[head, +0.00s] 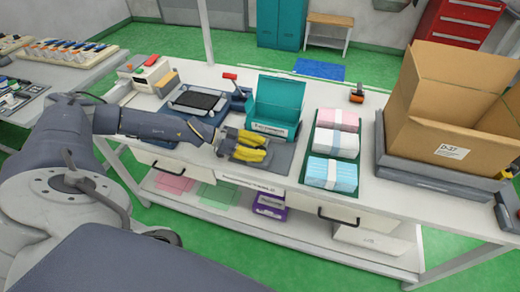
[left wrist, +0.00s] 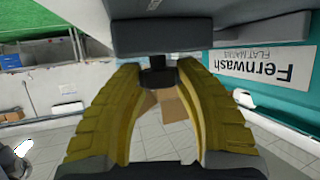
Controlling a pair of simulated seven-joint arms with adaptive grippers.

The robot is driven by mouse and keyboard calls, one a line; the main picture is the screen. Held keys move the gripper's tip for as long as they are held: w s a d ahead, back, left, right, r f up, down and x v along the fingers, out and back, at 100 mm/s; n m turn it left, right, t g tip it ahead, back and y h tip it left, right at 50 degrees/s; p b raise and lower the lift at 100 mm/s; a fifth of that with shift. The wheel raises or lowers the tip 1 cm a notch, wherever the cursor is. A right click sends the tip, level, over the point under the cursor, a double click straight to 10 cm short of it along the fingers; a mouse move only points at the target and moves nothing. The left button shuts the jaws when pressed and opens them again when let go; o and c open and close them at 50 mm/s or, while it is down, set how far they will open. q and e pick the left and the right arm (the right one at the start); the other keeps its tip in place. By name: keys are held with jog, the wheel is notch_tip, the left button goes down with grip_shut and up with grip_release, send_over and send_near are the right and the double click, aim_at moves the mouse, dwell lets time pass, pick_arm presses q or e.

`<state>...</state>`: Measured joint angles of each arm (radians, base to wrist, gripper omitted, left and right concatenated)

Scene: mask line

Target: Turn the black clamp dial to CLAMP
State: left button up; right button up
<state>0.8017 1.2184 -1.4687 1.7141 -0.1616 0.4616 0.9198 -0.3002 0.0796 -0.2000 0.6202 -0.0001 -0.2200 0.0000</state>
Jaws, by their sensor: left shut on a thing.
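My left gripper (head: 264,149) reaches in from the left, its yellow fingers low over a grey plate in front of the teal box (head: 280,98). In the left wrist view the two yellow fingertips close from both sides on a small black dial (left wrist: 158,76) below a dark grey block (left wrist: 163,35). The dial's pointer and any CLAMP marking cannot be made out. In the head view the dial is hidden by the fingers. My right gripper is not in view.
Right of the gripper, a green tray (head: 311,165) holds pink, white and blue mask stacks. A cardboard box (head: 430,115) stands farther right. A black-topped device (head: 198,101) and a red-handled tool (head: 231,77) stand behind the gripper.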

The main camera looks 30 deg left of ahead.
pick_arm(q)
jog(key=m+g+h, duration=0.1)
jog(key=m+g, duration=0.1)
jog(key=m+g+h, duration=0.1)
jog(key=m+g, duration=0.1)
jog(key=g, duration=0.1)
jog(key=shift+w+m, duration=0.15)
jog(key=shift+m, duration=0.25)
jog(key=shift+d+m+g, duration=0.1)
jog(key=shift+m+g, duration=1.8)
jog(key=shift+g, duration=0.4)
jog(key=shift+m, duration=0.3)
jog(key=o, duration=1.1)
jog(key=shift+o, duration=0.2)
jog(key=v, duration=1.2)
jog(key=shift+o, duration=0.2)
